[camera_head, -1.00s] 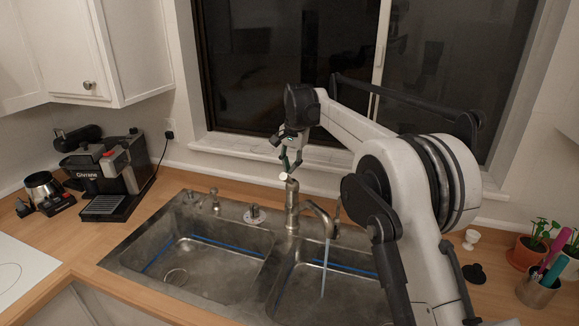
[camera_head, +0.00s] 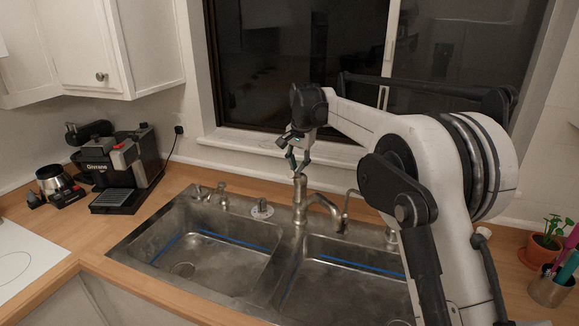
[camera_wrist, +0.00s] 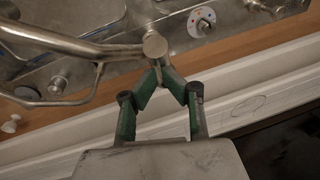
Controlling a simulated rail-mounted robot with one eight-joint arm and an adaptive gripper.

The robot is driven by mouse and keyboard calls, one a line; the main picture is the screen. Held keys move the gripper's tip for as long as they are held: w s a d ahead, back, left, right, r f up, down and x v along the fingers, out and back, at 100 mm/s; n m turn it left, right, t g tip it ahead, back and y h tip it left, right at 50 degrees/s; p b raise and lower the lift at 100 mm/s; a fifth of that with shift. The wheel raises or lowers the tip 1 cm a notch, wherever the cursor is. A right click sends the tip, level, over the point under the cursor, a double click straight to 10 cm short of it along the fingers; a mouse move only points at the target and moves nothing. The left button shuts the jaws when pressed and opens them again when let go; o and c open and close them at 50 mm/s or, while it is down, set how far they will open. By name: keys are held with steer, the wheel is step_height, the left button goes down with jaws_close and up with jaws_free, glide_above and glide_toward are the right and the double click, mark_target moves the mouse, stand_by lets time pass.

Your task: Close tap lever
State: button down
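The metal tap (camera_head: 300,205) stands upright behind the double sink, its spout curving right; no water stream shows from it. In the wrist view the tap's round top (camera_wrist: 155,45) lies just beyond my fingertips. A thin piece that looks like the tap lever (camera_wrist: 158,72) shows at the tips. My gripper (camera_head: 298,170) is just above the tap's top, pointing down. In the wrist view its green fingers (camera_wrist: 160,78) come together at the tips and look shut. I cannot tell whether they grip the lever or only touch it.
The sink basins (camera_head: 215,250) are empty. A smaller thin tap (camera_head: 346,208) stands right of the main one. A round dial (camera_head: 262,210) is on the sink's rear rim. The window sill (camera_head: 250,145) runs close behind. A coffee machine (camera_head: 125,165) stands left, a potted plant (camera_head: 545,245) right.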

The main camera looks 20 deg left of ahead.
steer(key=shift+s+a+f, duration=0.2)
steer(key=shift+s+f, duration=0.05)
steer(key=shift+f, duration=0.05)
step_height(320, 180, up, 13)
steer(key=d, duration=0.3)
steer(key=s+d+r+n+t+b, duration=0.1)
steer(key=s+d+b, duration=0.1)
steer(key=s+d, duration=0.8)
steer(key=s+d+r+t+b, duration=0.1)
steer(key=s+d+t+b, duration=0.15)
steer(key=s+d, duration=0.8)
steer(key=s+d+f+t+b, duration=0.1)
steer(key=s+d+f+b, duration=0.2)
steer(key=s+d+f, duration=0.6)
steer(key=s+d+f+n+t+h+b, duration=0.1)
steer(key=s+d+f+b, duration=0.1)
steer(key=s+d+f, duration=0.7)
steer(key=s+f, duration=0.5)
steer(key=shift+s+d+b, duration=0.25)
steer(key=shift+s+b, duration=0.15)
